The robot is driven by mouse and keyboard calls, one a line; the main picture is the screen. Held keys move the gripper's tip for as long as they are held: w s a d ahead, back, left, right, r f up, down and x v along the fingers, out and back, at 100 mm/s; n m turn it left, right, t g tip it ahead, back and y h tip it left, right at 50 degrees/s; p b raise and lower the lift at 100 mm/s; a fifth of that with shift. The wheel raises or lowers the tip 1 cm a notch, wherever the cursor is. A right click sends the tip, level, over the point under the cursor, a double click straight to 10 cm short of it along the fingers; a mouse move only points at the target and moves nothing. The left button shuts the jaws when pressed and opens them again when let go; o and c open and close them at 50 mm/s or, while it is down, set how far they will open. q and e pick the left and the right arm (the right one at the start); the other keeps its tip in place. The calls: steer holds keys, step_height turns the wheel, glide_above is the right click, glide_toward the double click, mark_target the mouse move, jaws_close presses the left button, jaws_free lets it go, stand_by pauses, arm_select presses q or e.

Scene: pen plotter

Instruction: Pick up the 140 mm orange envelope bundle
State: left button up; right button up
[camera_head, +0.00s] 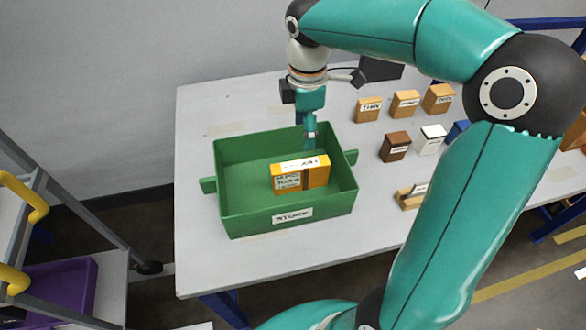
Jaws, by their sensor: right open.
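The orange envelope bundle (316,178) stands on edge inside the green tray (230,192), with a dark band and white labels on it. The tray bears a white label on its front wall. My right gripper (310,143) points down over the back part of the tray, just behind and above the bundle. My left gripper is not in view.
Small labelled boxes stand on the white table (200,262) right of the tray: several tan ones (404,104), a brown one (395,147) and a white one (432,139). A small wooden holder (408,198) is nearer the front. A purple bin (62,290) sits at lower left.

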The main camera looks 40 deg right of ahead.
mark_target(301, 164)
steer(key=f, duration=0.9)
steer(key=shift+w+a+f+b, duration=0.25)
steer(key=shift+w+a+b, duration=0.05)
steer(key=shift+w+a, duration=0.05)
steer(key=shift+s+f, duration=0.15)
steer(key=shift+f, duration=1.25)
steer(key=shift+s+f, duration=0.15)
steer(key=shift+f, duration=1.25)
jaws_close()
steer(key=shift+r, duration=0.2)
